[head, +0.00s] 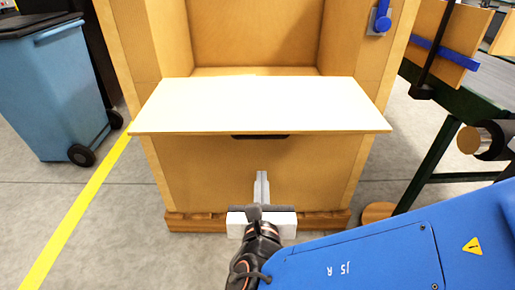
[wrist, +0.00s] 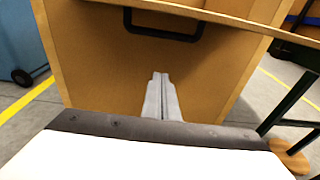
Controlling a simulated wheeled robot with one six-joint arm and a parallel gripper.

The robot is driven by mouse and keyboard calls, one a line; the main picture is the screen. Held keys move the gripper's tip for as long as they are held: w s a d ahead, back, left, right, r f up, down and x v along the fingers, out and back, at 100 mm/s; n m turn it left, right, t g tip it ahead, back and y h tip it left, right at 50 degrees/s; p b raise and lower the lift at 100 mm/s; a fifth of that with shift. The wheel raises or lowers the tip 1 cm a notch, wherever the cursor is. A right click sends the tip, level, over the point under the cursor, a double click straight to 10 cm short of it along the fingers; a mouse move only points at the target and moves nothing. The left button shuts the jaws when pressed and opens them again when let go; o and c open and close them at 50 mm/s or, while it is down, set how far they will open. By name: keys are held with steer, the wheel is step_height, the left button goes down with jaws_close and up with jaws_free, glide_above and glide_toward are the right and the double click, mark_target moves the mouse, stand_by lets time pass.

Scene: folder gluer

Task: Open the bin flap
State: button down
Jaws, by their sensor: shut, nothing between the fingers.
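The bin is a wooden box (head: 240,170) standing on a low wooden base. Its pale flap (head: 260,105) sticks out toward me, roughly level, with the open inside of the box showing above and behind it. A dark handle (head: 260,136) shows just below the flap's front edge, partly hidden in the head view. In the wrist view the bar handle (wrist: 163,36) is clear, near the top. My gripper (head: 262,178) is shut and empty, below the flap and in front of the lower box front. In the wrist view my fingers (wrist: 161,80) are together, apart from the handle.
A blue wheeled bin (head: 60,90) stands at the left, beyond a yellow floor line (head: 75,220). A dark green table frame (head: 437,155) with boards stands at the right. A blue fitting (head: 381,20) is on the box's right post. Grey floor is clear at the left front.

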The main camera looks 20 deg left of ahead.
steer(key=w+a+r, duration=0.3)
steer(key=w+a, duration=0.1)
steer(key=w, duration=0.3)
steer(key=shift+w+a, duration=0.15)
steer(key=shift+w, duration=0.2)
stand_by(0.5)
steer(key=shift+r, duration=0.15)
steer(key=shift+g, duration=0.5)
steer(key=shift+s+r, duration=0.15)
steer(key=shift+r, duration=1.05)
steer(key=shift+s+r, duration=0.15)
steer(key=shift+r, duration=1.05)
steer(key=shift+f, duration=0.1)
